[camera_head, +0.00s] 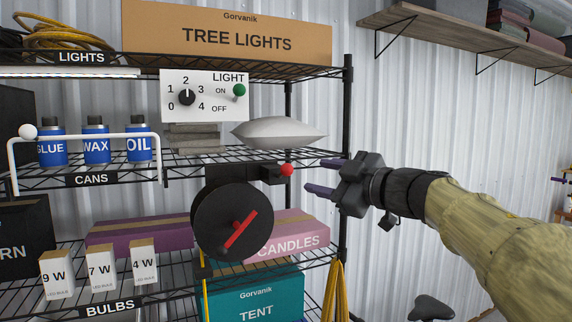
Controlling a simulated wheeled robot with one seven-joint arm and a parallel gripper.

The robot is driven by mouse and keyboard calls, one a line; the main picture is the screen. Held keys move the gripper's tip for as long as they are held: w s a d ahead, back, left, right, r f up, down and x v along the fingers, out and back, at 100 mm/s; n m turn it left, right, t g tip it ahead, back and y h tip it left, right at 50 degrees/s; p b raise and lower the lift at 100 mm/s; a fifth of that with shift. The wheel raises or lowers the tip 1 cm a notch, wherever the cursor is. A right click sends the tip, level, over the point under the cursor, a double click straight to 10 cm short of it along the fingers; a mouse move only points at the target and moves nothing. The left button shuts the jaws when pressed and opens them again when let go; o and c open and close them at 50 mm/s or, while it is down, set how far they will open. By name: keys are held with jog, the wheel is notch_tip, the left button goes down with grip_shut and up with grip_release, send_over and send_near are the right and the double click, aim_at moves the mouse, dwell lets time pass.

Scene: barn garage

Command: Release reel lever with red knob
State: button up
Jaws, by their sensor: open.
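The red knob (286,170) sits at the right end of the short dark reel lever (271,175), just under the middle shelf. The black round reel (232,220) hangs below and left of it, with a red bar across its face. My gripper (314,175) is to the right of the knob, its two dark fingers pointing left. The fingers are apart, with nothing between them. The upper fingertip looks near the knob's height, the lower one below it. A gap shows between fingertips and knob; their difference in depth is hard to tell.
The black shelf post (345,130) stands close to my gripper. A light switch panel (204,95) and a grey cushion-like bag (279,132) are above the lever. A pink candles box (292,232) lies behind the reel.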

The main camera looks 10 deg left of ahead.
aim_at(291, 171)
jog(key=p+x, duration=0.3)
jog(key=x, duration=0.8)
jog(key=shift+s, duration=0.1)
jog(key=shift+c, duration=0.4)
jog(key=c, duration=0.9)
jog(key=shift+o, duration=0.2)
jog(key=shift+f, duration=0.1)
